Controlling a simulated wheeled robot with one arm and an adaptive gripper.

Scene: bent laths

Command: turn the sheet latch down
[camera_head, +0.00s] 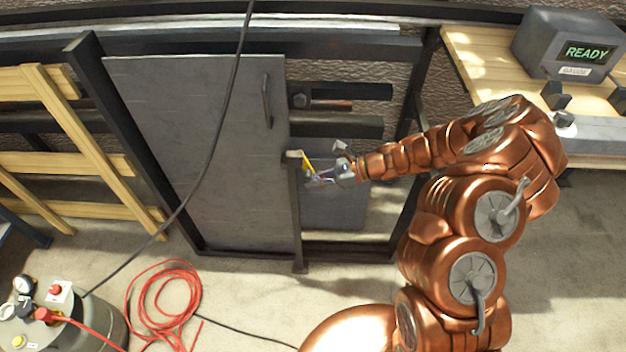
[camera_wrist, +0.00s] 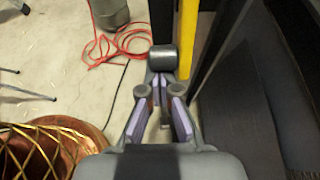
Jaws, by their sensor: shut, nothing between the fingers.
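The latch appears to be the small yellow piece (camera_head: 308,163) at the top of a dark upright post (camera_head: 296,215), just right of the large grey sheet (camera_head: 190,150). My gripper (camera_head: 313,180) is right beside the post top, just below the yellow piece. In the wrist view my gripper (camera_wrist: 161,85) points at a dark rounded end (camera_wrist: 163,58), with a yellow bar (camera_wrist: 188,40) just right of it. The fingers are shut with nothing between them. I cannot tell whether they touch the latch.
A dark handle (camera_head: 266,100) stands on the sheet. A black cable (camera_head: 215,150) hangs across it. A red hose (camera_head: 165,300) lies coiled on the floor near a tank (camera_head: 75,325). A wooden bench (camera_head: 480,60) with a READY display box (camera_head: 570,45) is at the right.

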